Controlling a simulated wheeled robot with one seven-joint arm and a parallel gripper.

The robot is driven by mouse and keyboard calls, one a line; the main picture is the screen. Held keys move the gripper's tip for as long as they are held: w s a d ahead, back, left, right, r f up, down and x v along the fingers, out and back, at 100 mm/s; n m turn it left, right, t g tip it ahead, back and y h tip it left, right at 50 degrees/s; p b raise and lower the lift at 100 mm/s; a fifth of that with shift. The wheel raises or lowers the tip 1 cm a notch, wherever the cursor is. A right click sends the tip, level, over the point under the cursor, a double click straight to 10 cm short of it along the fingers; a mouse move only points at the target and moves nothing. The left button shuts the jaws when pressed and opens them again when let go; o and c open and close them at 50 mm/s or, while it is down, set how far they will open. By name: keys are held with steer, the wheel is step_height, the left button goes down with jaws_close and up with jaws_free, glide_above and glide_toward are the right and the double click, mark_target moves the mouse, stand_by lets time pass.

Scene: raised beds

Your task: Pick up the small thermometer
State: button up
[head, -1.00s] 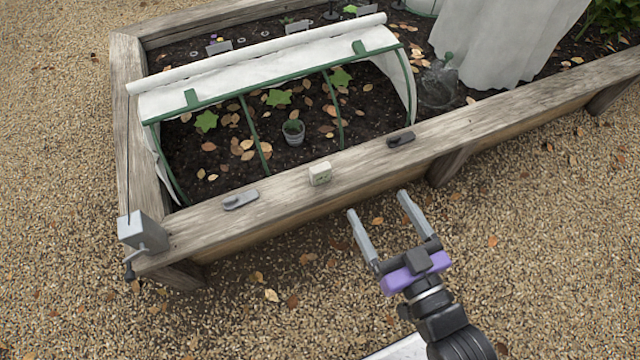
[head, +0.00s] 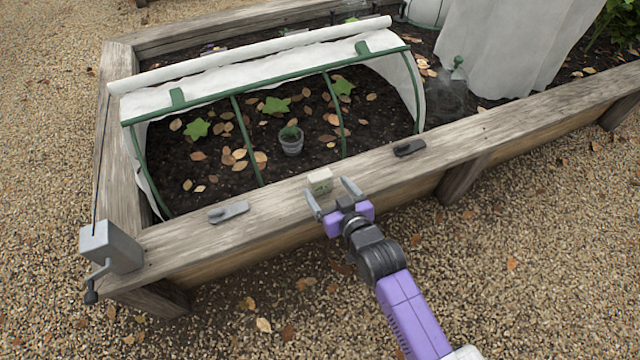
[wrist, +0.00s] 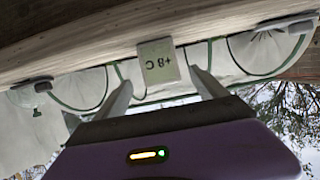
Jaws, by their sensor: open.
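The small thermometer (head: 320,181) is a pale, cream-green block standing on the top board of the raised bed's front wall. It also shows in the wrist view (wrist: 158,61), where its face bears dark marks like "+8C" upside down. My gripper (head: 335,190) is open, with its grey fingers pointing at the thermometer. In the wrist view the two fingertips (wrist: 160,78) lie to either side of the thermometer's near end. I cannot tell whether either finger touches it. Nothing hides its face in the wrist view.
The wooden board (head: 260,226) also carries a grey clip (head: 228,212) to the left and a dark clip (head: 409,148) to the right. A crank box (head: 110,247) sits at the left corner. Behind stands a green-hooped cover (head: 235,100) over soil with a small pot (head: 291,140).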

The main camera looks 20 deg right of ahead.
mark_target(322, 182)
steer(key=b+x, duration=0.2)
steer(key=x, duration=0.3)
steer(key=shift+w+a, duration=0.1)
steer(key=shift+w, duration=0.1)
steer(key=shift+r, duration=0.1)
steer(key=c, duration=1.5)
steer(key=shift+r, duration=0.15)
